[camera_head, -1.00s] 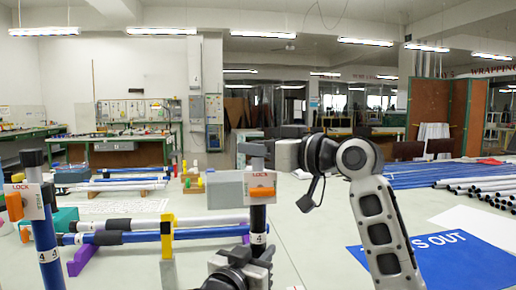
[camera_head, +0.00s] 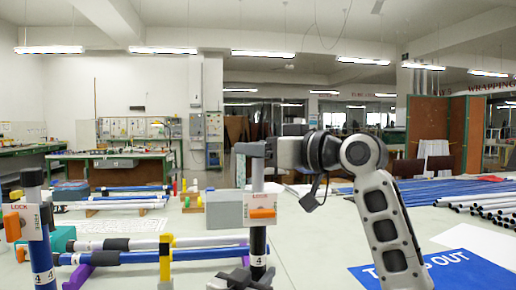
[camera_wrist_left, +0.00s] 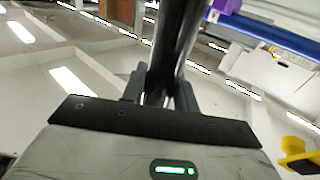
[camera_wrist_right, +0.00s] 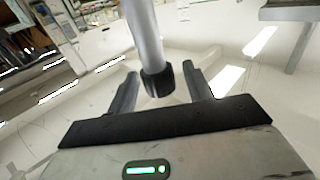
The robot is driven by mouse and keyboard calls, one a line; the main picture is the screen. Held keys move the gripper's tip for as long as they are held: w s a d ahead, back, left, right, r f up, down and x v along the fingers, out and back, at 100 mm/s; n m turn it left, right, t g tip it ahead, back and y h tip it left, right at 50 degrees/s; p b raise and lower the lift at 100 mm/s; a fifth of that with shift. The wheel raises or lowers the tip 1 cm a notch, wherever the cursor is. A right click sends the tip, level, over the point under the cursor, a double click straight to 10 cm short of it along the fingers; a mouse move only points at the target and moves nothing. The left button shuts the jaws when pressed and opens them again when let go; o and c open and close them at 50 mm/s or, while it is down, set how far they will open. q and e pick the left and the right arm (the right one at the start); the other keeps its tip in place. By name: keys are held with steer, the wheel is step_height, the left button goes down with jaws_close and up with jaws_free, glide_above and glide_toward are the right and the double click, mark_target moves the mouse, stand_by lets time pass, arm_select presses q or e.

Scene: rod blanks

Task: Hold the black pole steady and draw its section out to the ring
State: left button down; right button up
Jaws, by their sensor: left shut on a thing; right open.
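The black pole (camera_head: 258,240) stands upright in the head view, with a white and orange LOCK clamp (camera_head: 262,212) on it and a slimmer section (camera_head: 257,175) rising from the clamp to a black cap. My left gripper (camera_head: 245,282) is shut on the pole low down, at the picture's bottom edge; the left wrist view shows the pole (camera_wrist_left: 178,40) between its fingers. My right gripper (camera_head: 285,154) is beside the section's top. In the right wrist view it (camera_wrist_right: 160,90) is open, with the black cap (camera_wrist_right: 157,80) between its fingers. I cannot make out a ring.
A blue pole (camera_head: 40,255) with a similar clamp stands at the left. A grey box (camera_head: 225,207) stands beyond. More tubes lie at the right beside a blue sign (camera_head: 430,270).

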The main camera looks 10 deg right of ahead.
steer(key=v, duration=1.1)
steer(key=shift+s+d, duration=0.2)
steer(key=shift+d, duration=0.05)
